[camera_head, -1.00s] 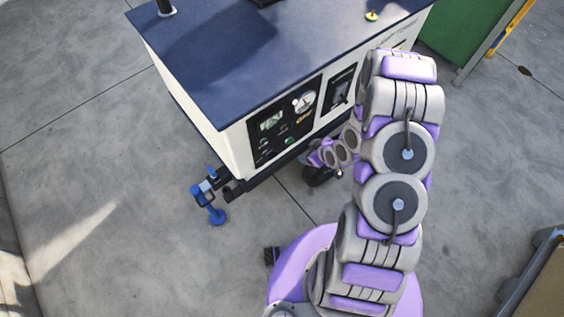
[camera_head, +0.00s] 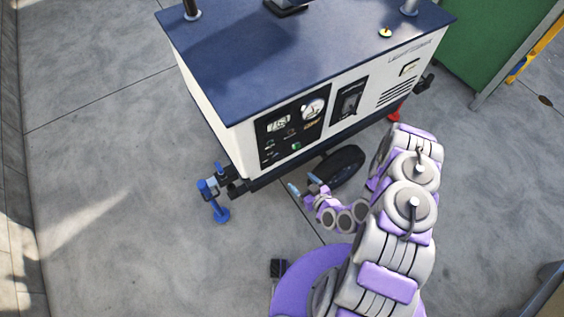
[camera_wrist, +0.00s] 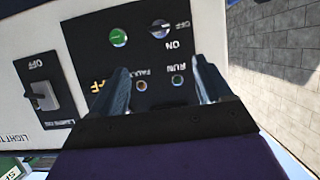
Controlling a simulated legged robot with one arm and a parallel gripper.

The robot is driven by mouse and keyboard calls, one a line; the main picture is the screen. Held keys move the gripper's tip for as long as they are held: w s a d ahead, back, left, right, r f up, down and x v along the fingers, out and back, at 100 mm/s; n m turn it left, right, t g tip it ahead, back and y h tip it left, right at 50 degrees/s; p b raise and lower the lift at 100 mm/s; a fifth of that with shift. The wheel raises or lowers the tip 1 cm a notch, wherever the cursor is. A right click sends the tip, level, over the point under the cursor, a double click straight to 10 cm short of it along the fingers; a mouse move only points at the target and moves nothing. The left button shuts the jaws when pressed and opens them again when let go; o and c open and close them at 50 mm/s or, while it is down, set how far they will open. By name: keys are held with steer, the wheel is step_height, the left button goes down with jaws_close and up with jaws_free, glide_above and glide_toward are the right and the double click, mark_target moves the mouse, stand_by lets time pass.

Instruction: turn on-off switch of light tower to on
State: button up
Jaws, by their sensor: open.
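The light tower (camera_head: 215,110) is a white cabinet with a dark blue top. Its black control panel (camera_head: 284,124) faces my arm. In the wrist view the panel is upside down. A round rotary switch (camera_wrist: 160,29) sits there between OFF and ON labels; which one it points to is unclear. A grey lever switch (camera_wrist: 43,95) on a separate black plate (camera_head: 349,101) has an OFF label. My gripper (camera_head: 303,185) is open and empty, below the panel's front in the head view. In the wrist view its fingers (camera_wrist: 160,68) are spread below the rotary switch, with no clear contact.
A green button (camera_wrist: 119,37) sits beside the rotary switch, with two small indicators below. A wheel (camera_head: 340,166) and a blue jack foot (camera_head: 215,205) are under the cabinet. A green container (camera_head: 490,40) stands at upper right. Concrete floor at left is clear.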

mark_target(278, 159)
steer(key=b+x, duration=0.5)
steer(key=x, duration=1.1)
steer(key=shift+w+a, duration=0.15)
steer(key=shift+a, duration=0.05)
steer(key=c, duration=1)
